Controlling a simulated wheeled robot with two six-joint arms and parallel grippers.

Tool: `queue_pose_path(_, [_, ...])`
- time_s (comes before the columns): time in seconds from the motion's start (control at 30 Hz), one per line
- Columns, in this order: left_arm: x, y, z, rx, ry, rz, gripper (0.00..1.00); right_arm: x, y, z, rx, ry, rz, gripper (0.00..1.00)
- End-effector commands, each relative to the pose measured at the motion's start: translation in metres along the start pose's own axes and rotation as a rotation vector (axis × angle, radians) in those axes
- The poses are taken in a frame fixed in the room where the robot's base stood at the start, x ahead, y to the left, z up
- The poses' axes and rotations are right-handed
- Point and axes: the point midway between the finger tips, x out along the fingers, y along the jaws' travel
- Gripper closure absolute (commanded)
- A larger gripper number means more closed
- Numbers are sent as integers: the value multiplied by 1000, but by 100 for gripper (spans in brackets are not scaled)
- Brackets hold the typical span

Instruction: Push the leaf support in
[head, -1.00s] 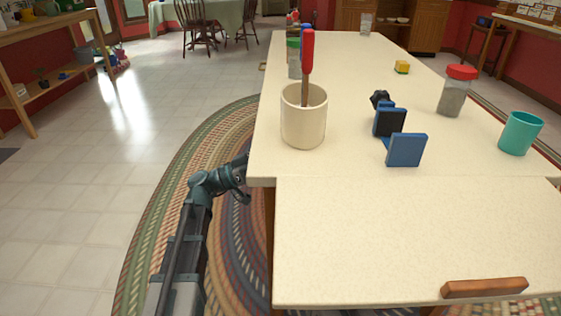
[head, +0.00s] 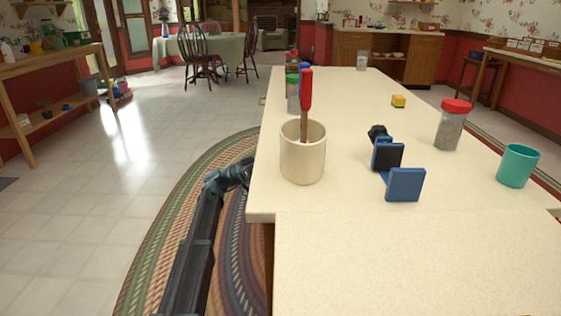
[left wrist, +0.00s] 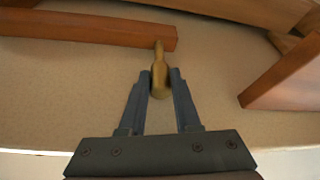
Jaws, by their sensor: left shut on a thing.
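In the left wrist view, a brass knob (left wrist: 160,84) sits at the end of a reddish-brown wooden bar (left wrist: 90,29), which looks like the leaf support. The bar lies along the pale underside of the tabletop (left wrist: 225,85). My left gripper (left wrist: 160,75) is shut on the knob, one finger on each side. In the head view my left arm (head: 225,180) reaches to the left edge of the table, and its fingers are hidden there. The pale leaf (head: 400,265) continues level from the tabletop (head: 345,205). My right gripper is out of view.
On the table stand a cream crock (head: 303,160) with a red-handled tool, a blue clamp-like object (head: 405,185), a red-lidded jar (head: 452,128), a teal cup (head: 517,166) and a yellow block (head: 398,101). Another wooden piece (left wrist: 285,80) slants at right in the wrist view.

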Motion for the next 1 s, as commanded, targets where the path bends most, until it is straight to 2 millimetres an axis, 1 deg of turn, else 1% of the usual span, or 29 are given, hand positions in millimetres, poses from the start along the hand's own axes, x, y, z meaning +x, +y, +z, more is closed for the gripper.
queue_pose_path(0.03, [0, -5, -2, -1, 5, -8, 100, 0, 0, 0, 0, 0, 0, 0])
queue_pose_path(0.27, [0, -6, -3, -2, 6, -12, 100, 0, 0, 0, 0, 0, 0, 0])
queue_pose_path(0.3, [0, -7, -3, -2, 7, -12, 63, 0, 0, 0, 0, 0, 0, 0])
queue_pose_path(0.33, [0, -7, -3, -2, 6, -12, 58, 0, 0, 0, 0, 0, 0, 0])
queue_pose_path(0.37, [0, -6, -3, -2, 6, -11, 56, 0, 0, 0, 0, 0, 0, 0])
queue_pose_path(0.83, [-2, -4, -1, -1, 3, -8, 56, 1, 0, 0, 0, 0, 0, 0])
queue_pose_path(0.93, [-11, -4, 0, 0, 4, -8, 56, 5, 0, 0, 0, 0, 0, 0])
queue_pose_path(1.0, [-22, -5, 1, 1, 4, -9, 56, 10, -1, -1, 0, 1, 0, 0])
